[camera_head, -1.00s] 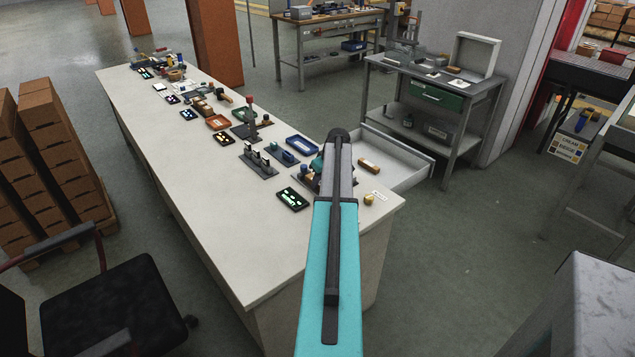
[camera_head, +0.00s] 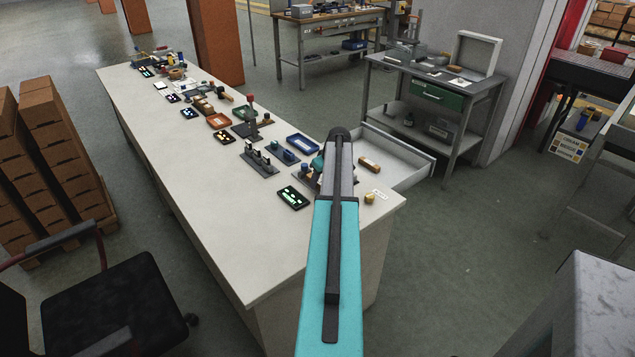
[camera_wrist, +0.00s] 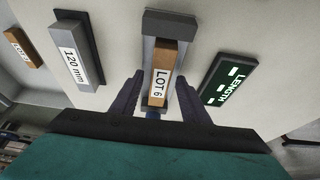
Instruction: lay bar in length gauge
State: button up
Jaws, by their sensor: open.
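A wood-brown bar with a white LOT 6 label (camera_wrist: 160,86) shows in the wrist view, lengthwise in the grey length gauge (camera_wrist: 170,22). A grey end block of the gauge stands at its far end. Whether the bar rests fully on the gauge bed I cannot tell. My gripper (camera_wrist: 159,76) is open, with one dark finger on each side of the bar. The fingers look apart from it. A dark green LENGTH display (camera_wrist: 228,80) lies to the right; it also shows in the head view (camera_head: 293,197). In the head view my arm hides the gripper and most of the gauge.
A grey block labelled 120 mm (camera_wrist: 76,52) lies left of the gauge. Another brown LOT bar (camera_wrist: 22,48) lies farther left, in the white tray (camera_head: 408,180). A yellow piece (camera_head: 369,198) sits near the bench (camera_head: 225,220) corner. The bench's left side is clear.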

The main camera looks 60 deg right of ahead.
jog(key=b+v, duration=0.2)
jog(key=v, duration=1)
jog(key=shift+b, duration=0.3)
jog(key=shift+w+r, duration=0.1)
dwell(0.6)
